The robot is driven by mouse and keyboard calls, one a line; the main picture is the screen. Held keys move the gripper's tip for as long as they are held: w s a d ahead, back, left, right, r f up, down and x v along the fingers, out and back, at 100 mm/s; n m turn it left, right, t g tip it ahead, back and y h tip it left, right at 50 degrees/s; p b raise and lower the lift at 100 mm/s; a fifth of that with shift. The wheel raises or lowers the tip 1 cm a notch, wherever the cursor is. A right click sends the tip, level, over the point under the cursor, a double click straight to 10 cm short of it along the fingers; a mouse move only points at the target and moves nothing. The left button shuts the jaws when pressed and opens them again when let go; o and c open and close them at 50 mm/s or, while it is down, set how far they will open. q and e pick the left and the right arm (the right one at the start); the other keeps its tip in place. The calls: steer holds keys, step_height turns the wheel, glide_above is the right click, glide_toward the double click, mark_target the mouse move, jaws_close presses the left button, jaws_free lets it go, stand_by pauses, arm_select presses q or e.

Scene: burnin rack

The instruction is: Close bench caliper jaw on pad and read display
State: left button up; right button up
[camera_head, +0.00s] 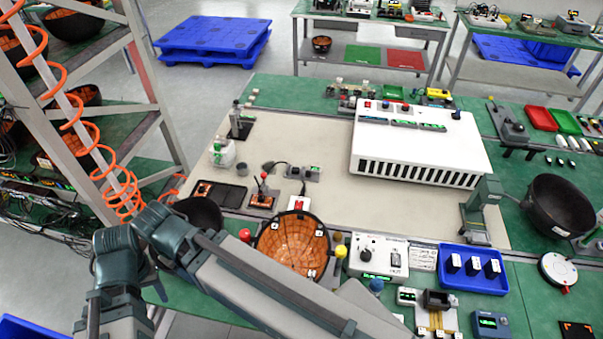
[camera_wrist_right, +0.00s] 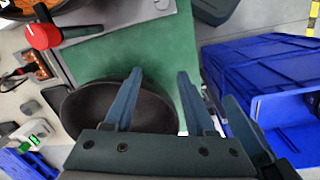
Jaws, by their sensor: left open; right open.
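I cannot tell for certain which device is the bench caliper. A small white fixture with a dark block (camera_head: 438,299) and yellow strips sits at the front of the bench, with a small grey unit with a green display (camera_head: 407,297) beside it. A teal box with a lit display (camera_head: 488,323) stands to their right. No jaw or pad can be made out, and no reading is legible. My right gripper (camera_wrist_right: 160,73) is open and empty above a black bowl (camera_wrist_right: 100,112) and green surface.
A large white slotted unit (camera_head: 425,140) stands behind. In the right wrist view, a blue crate (camera_wrist_right: 262,85) lies right of the fingers.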

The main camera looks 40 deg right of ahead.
stand_by(0.4)
